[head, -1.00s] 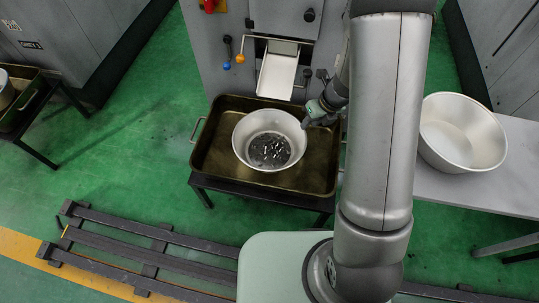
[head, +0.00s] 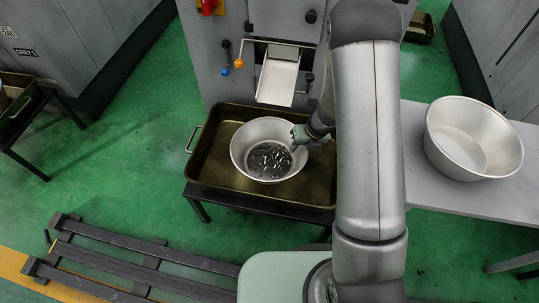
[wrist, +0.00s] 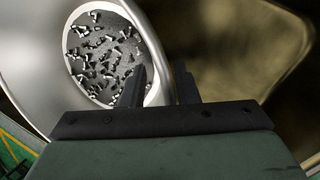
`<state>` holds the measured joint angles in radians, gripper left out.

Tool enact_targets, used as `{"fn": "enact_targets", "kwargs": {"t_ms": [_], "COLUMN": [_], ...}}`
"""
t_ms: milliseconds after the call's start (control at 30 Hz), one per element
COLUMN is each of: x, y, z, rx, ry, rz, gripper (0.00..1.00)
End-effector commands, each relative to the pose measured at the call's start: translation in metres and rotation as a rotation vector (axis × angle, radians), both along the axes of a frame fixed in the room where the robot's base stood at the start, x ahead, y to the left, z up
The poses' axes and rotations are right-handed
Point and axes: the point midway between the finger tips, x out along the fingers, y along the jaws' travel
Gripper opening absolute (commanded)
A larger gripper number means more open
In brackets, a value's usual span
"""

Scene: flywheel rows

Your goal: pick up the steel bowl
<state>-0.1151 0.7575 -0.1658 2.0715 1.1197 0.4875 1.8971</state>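A steel bowl (head: 247,160) with a wide rim stands upright in a brown metal tray (head: 219,180). Several small dark and shiny metal pieces lie on its bottom. In the wrist view this bowl (wrist: 40,65) fills the left side. My gripper (head: 294,147) is at the bowl's right rim in the head view. In the wrist view my gripper's fingers (wrist: 160,85) are apart, one over the bowl's inside and the other outside it, with the bowl's wall between them. Whether they touch the wall I cannot tell. A second, empty steel bowl (head: 472,138) stands on a grey table at right.
The tray rests on a dark stand in front of a grey machine (head: 222,60) with a chute (head: 278,80) above the tray's back edge. The grey table (head: 450,197) is right of my arm. Dark rails (head: 130,245) cross the green floor in front.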

Motion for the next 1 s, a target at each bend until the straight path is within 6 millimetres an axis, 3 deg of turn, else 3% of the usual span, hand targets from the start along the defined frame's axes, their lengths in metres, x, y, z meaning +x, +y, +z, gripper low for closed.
{"fn": "enact_targets", "kwargs": {"t_ms": [33, 100, 1000], "x": [0.0, 0.0, -0.0003], "y": [-0.0001, 0.0, -0.0016], "z": [0.0002, 0.0002, -0.0013], "rx": [0.0, 0.0, -0.006], "ry": [0.0, 0.0, 0.0], "rz": [0.0, 0.001, 0.0], "gripper": [0.13, 0.0, 0.0]}}
